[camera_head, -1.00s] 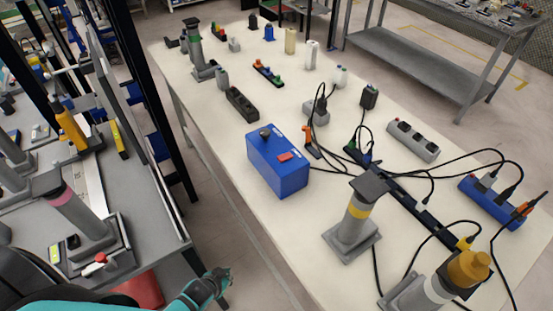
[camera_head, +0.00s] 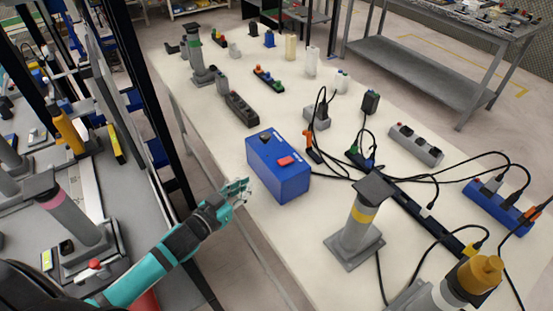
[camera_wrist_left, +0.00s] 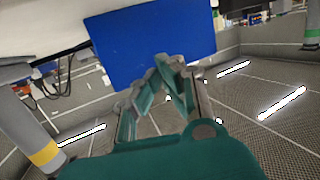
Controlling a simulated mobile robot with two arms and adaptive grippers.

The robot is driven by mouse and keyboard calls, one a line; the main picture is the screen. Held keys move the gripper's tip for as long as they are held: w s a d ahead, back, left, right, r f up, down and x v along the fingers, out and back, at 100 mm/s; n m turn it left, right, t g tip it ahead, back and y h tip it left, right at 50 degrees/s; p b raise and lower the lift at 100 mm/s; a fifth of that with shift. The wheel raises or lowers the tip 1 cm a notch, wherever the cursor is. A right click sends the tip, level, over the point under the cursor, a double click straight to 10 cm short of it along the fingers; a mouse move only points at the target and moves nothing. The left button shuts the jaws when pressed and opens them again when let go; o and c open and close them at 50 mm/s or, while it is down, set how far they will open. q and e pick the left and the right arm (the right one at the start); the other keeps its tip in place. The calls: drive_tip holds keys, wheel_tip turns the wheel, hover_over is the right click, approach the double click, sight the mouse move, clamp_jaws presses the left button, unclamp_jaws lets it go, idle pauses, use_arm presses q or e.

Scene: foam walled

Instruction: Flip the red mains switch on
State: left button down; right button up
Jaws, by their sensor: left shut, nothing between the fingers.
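The red mains switch (camera_head: 285,161) sits on top of a blue box (camera_head: 292,184) on the white table. A black part (camera_head: 265,139) is also on the box's top. My left gripper (camera_head: 244,187) is just left of the box's near side, lower than its top, and looks apart from it. Its fingers are shut and empty. In the left wrist view, the fingertips (camera_wrist_left: 163,62) point at a plain blue face of the box (camera_wrist_left: 140,40); the switch is hidden there. My right gripper is not in view.
A grey post with a yellow band (camera_head: 358,220) stands right of the box on the white table (camera_head: 290,225). Black cables and a power strip (camera_head: 425,215) lie beyond it. A dark socket strip (camera_head: 241,108) lies behind the box. A grey bench (camera_head: 130,215) stands at left.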

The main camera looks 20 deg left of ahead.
use_arm(q)
wheel_tip(320, 180, up, 8)
drive_tip(key=m+h, duration=0.4)
drive_tip(key=h, duration=0.4)
drive_tip(key=shift+d+m, duration=0.3)
drive_tip(key=shift+d, duration=0.15)
wheel_tip(320, 180, up, 2)
drive_tip(key=p, duration=0.3)
hover_over(277, 169)
drive_tip(key=shift+w+d, duration=0.3)
drive_tip(key=shift+w, duration=0.15)
drive_tip(key=f, duration=0.3)
drive_tip(key=shift+s+a, duration=0.2)
drive_tip(key=shift+s, duration=0.1)
drive_tip(key=shift+s+a+f, duration=0.1)
drive_tip(key=shift+s+f, duration=0.05)
drive_tip(key=shift+f, duration=0.55)
